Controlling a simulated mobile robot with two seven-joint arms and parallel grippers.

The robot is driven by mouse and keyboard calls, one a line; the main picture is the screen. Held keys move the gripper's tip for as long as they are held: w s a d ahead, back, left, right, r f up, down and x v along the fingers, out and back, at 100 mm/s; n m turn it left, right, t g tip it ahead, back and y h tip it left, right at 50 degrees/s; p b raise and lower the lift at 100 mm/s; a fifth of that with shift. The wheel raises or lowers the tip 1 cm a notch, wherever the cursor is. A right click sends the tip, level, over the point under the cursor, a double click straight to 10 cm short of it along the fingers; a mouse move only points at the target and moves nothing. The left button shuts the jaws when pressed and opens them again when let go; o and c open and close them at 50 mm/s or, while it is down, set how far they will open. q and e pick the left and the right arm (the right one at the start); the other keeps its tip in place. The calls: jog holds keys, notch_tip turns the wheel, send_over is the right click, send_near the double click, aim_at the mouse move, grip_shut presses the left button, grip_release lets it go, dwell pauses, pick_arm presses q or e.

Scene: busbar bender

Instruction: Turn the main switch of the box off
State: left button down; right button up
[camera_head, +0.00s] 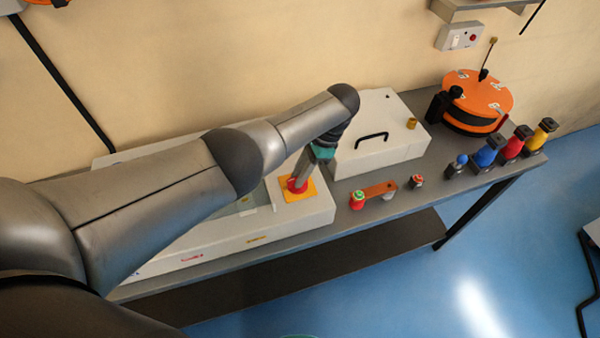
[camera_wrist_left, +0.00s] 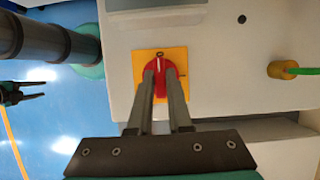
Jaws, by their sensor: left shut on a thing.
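The main switch is a red knob (camera_wrist_left: 160,72) on a yellow plate (camera_wrist_left: 177,55) on top of the long white box (camera_wrist_left: 120,75). In the head view the red knob (camera_head: 296,186), its yellow plate (camera_head: 312,187) and the white box (camera_head: 312,217) show at the box's right end. My left gripper (camera_wrist_left: 160,78) is shut on the knob, one finger on each side. In the wrist view the knob's white mark points up toward a ring-shaped mark on the plate; a line mark is at the right. My right gripper (camera_wrist_left: 35,90) is small at the wrist view's left, open and empty.
A white case with a black handle (camera_head: 372,137) stands right behind the switch. An orange bar with buttons (camera_head: 380,189), an orange round device (camera_head: 477,97) and several coloured plugs (camera_head: 512,143) stand on the grey table. A wall is behind.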

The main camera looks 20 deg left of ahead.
pick_arm(q)
jog(key=c, duration=0.8)
grip_release()
jog(key=shift+c, duration=0.2)
jog(key=v, duration=1.5)
jog(key=shift+p, duration=0.35)
jog(key=shift+r, duration=0.1)
